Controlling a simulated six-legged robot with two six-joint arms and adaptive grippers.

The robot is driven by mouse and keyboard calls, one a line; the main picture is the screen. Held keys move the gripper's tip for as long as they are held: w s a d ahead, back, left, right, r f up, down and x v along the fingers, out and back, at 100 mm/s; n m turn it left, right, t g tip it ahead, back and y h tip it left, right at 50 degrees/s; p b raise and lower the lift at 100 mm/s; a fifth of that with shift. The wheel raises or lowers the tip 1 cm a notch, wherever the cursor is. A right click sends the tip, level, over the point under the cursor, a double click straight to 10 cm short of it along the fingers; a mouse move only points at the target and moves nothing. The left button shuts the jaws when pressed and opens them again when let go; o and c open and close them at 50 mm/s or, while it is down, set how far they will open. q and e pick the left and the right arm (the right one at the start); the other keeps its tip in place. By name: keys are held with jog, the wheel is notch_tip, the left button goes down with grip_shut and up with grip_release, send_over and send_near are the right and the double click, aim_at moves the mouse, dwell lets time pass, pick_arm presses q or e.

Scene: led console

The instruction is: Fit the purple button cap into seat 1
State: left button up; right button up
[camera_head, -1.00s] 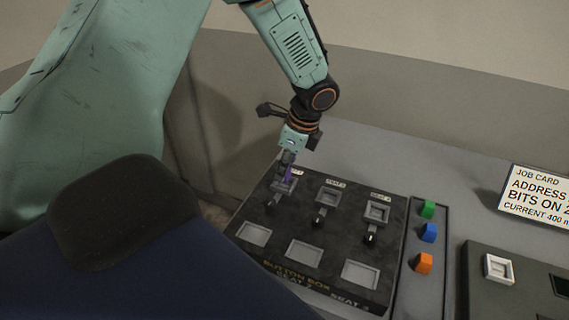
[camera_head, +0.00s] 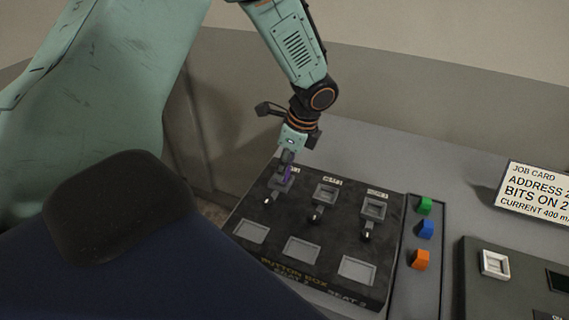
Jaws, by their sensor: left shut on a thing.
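The purple button cap (camera_head: 287,173) is in my left gripper (camera_head: 286,169), which is shut on it and points down. The small label behind this seat is mostly covered. My right gripper is not in view.
Green (camera_head: 425,205), blue (camera_head: 426,229) and orange (camera_head: 420,259) caps sit in a tray to the right. A job card (camera_head: 535,192) stands at the far right.

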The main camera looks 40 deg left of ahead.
pick_arm(q)
jog(key=shift+a+f, duration=0.1)
jog(key=shift+f, duration=0.1)
jog(key=shift+f, duration=0.2)
jog(key=shift+f+b, duration=0.3)
jog(key=shift+f, duration=0.35)
dwell(0.9)
jog(key=o, duration=1.1)
jog(key=shift+r, duration=0.1)
jog(key=v, duration=1.2)
